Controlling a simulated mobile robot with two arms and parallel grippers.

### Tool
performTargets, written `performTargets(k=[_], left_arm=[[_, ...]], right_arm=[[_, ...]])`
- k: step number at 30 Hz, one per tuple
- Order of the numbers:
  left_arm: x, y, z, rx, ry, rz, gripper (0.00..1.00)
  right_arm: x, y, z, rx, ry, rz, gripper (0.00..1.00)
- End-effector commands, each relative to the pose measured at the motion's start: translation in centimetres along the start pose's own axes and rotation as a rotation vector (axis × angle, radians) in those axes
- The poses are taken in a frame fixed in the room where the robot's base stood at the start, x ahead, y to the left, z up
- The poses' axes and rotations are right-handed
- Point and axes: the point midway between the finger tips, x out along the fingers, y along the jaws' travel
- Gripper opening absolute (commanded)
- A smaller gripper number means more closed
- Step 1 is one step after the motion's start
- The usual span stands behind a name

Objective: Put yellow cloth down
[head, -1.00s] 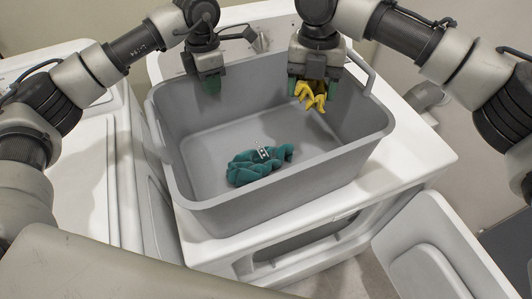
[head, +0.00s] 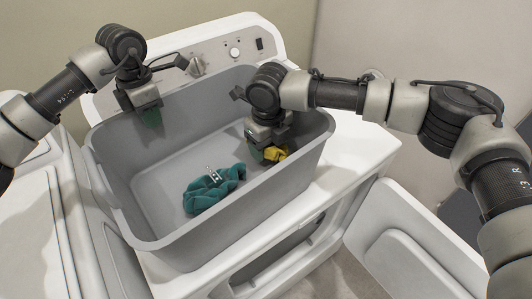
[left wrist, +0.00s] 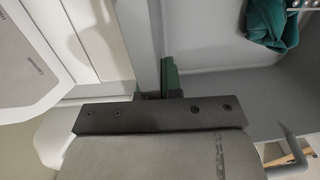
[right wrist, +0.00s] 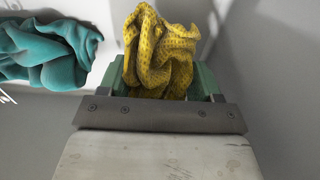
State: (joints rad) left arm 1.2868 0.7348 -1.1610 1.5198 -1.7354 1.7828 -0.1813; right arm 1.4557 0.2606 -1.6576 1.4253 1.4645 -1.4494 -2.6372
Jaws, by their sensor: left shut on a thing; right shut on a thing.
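The yellow cloth (head: 277,153) is bunched up inside the grey basket (head: 225,222), near its right end. My right gripper (head: 268,150) is down in the basket and shut on the yellow cloth. In the right wrist view the patterned yellow cloth (right wrist: 160,50) sticks out between the fingers; I cannot tell whether it touches the basket floor. My left gripper (head: 150,115) is at the basket's back left rim. In the left wrist view one green finger shows beside the basket wall (left wrist: 150,40), and the gripper is shut on it.
A teal cloth (head: 213,190) with a pale tag lies crumpled on the basket floor, left of the yellow cloth. The basket stands on a white machine (head: 345,165) with a control panel behind. An open door (head: 410,240) is at the front right.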

Motion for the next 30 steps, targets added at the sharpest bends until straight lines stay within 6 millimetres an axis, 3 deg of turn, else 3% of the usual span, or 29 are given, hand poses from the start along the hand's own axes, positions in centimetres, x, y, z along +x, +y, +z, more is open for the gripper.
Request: performTargets(k=[6,17,18,22,30], left_arm=[[-0.1,0.0,0.0,-0.001,-0.001,0.000,0.00],[-0.1,0.0,0.0,-0.001,-0.001,0.000,0.00],[-0.1,0.0,0.0,-0.001,-0.001,0.000,0.00],[-0.1,0.0,0.0,-0.001,-0.001,0.000,0.00],[-0.1,0.0,0.0,-0.001,-0.001,0.000,0.00]], right_arm=[[3.0,0.1,0.0,0.000,0.002,0.000,0.41],[3.5,0.1,0.0,0.001,0.000,0.000,0.41],[3.4,0.1,0.0,0.000,-0.001,0.000,0.69],[3.4,0.1,0.0,0.000,0.000,0.000,0.89],[3.3,0.1,0.0,0.000,0.000,0.000,0.90]])
